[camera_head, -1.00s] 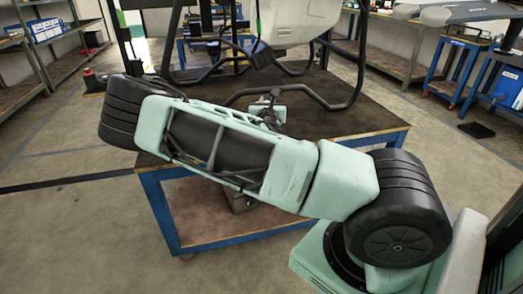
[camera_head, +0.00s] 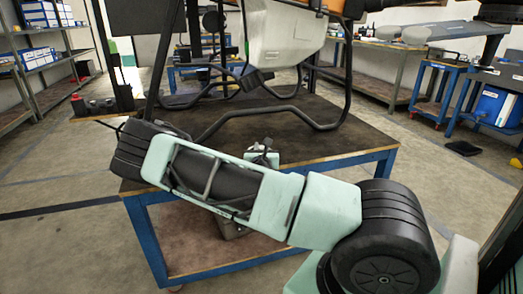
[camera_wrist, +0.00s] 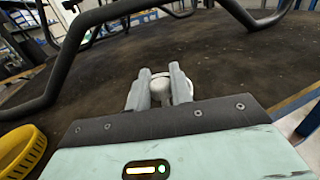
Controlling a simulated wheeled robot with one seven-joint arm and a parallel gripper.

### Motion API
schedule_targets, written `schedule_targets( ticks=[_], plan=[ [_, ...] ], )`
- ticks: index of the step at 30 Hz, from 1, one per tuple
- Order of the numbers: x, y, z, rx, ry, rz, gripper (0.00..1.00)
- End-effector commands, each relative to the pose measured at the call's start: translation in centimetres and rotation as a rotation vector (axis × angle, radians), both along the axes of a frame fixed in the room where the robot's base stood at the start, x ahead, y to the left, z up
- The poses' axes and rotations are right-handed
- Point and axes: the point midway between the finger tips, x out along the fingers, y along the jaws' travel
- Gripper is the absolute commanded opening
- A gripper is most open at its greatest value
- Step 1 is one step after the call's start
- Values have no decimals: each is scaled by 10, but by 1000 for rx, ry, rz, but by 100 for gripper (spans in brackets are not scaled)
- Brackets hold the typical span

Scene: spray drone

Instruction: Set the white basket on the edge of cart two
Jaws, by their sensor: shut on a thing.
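My gripper (camera_wrist: 158,86) is shut on a small white rounded thing (camera_wrist: 160,88) in the wrist view. It appears to be the white basket, but the fingers hide most of it and its shape is unclear. In the head view my gripper end (camera_head: 262,155) shows small behind my arm, over the near part of a dark-topped blue cart (camera_head: 330,140). The head view does not show the held thing clearly. I cannot read a number on this cart.
A drone with a white tank (camera_head: 280,38) and black tube legs (camera_head: 310,122) stands on the cart. A yellow basket (camera_wrist: 24,150) shows at the wrist view's lower left. More blue carts (camera_head: 445,92) stand at the right. The floor at left is clear.

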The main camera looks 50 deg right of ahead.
Motion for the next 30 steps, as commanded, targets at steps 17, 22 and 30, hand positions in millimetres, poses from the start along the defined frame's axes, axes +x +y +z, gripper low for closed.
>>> schedule_targets(
  ticks=[17, 22, 30],
  plan=[
    [0, 0, -1, 0, 0, 0, 43],
    [-2, 2, 2, 1, 1, 0, 43],
    [-32, 40, 1, 0, 4, 3, 43]
  ],
)
